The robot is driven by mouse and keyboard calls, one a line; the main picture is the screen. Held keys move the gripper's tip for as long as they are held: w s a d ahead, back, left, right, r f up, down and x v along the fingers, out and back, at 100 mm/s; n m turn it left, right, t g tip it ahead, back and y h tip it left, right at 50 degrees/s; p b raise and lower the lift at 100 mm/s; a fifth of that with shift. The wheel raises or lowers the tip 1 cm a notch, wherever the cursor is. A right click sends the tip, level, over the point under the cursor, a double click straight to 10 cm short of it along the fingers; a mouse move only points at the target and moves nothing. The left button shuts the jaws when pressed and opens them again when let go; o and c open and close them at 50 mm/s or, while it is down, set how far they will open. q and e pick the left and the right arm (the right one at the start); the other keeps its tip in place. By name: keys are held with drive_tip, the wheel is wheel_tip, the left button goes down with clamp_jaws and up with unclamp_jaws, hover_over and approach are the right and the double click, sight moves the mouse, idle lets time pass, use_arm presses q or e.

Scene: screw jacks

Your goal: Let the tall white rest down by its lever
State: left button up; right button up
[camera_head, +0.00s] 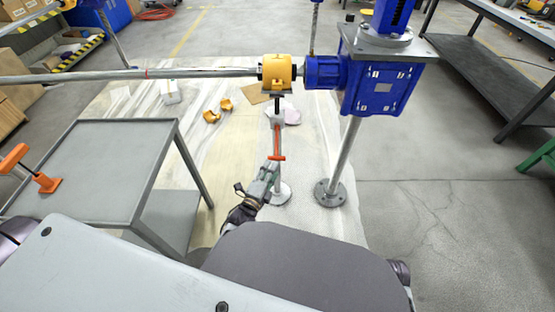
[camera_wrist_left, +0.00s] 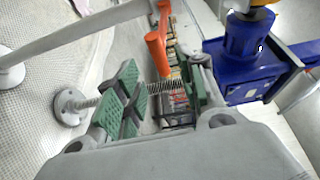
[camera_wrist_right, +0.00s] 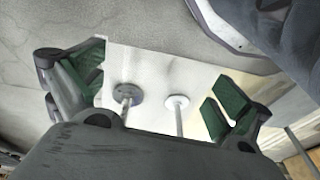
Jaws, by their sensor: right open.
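The tall white rest (camera_head: 279,179) stands upright on a round white foot, under a yellow block (camera_head: 277,72) on the long horizontal bar. Its orange lever (camera_head: 278,142) hangs down along the post. My left gripper (camera_head: 268,176) is just below the lever's lower end, beside the post. In the left wrist view the green-padded fingers (camera_wrist_left: 160,98) are apart, with the orange lever (camera_wrist_left: 156,52) beyond them; no hold on it shows. My right gripper (camera_wrist_right: 158,97) is open and empty. Beyond it the white rest (camera_wrist_right: 178,112) shows in the right wrist view. My right gripper is outside the head view.
A blue gearbox (camera_head: 380,87) stands right of the rest on a steel post with a grey flange (camera_head: 328,193). A grey cart (camera_head: 100,165) carrying an orange-handled tool (camera_head: 32,170) is at left. Orange pieces (camera_head: 212,116) lie on the mat.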

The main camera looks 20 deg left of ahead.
sight(278, 158)
use_arm(q)
drive_tip(key=shift+w+d+f+b, duration=0.15)
drive_tip(key=shift+w+b, duration=0.1)
drive_tip(key=shift+w, duration=0.95)
drive_tip(key=shift+w+d+r+b, duration=0.1)
drive_tip(key=shift+w+b, duration=0.15)
drive_tip(key=shift+w, duration=0.9)
drive_tip(key=shift+w+d+f+b, duration=0.15)
drive_tip(key=shift+w+b, duration=0.1)
drive_tip(key=shift+w, duration=0.95)
use_arm(e)
drive_tip(key=shift+w+a+r, duration=0.1)
drive_tip(key=shift+a+r, duration=0.15)
drive_tip(key=shift+r, duration=0.8)
use_arm(q)
drive_tip(key=shift+r, duration=0.1)
clamp_jaws()
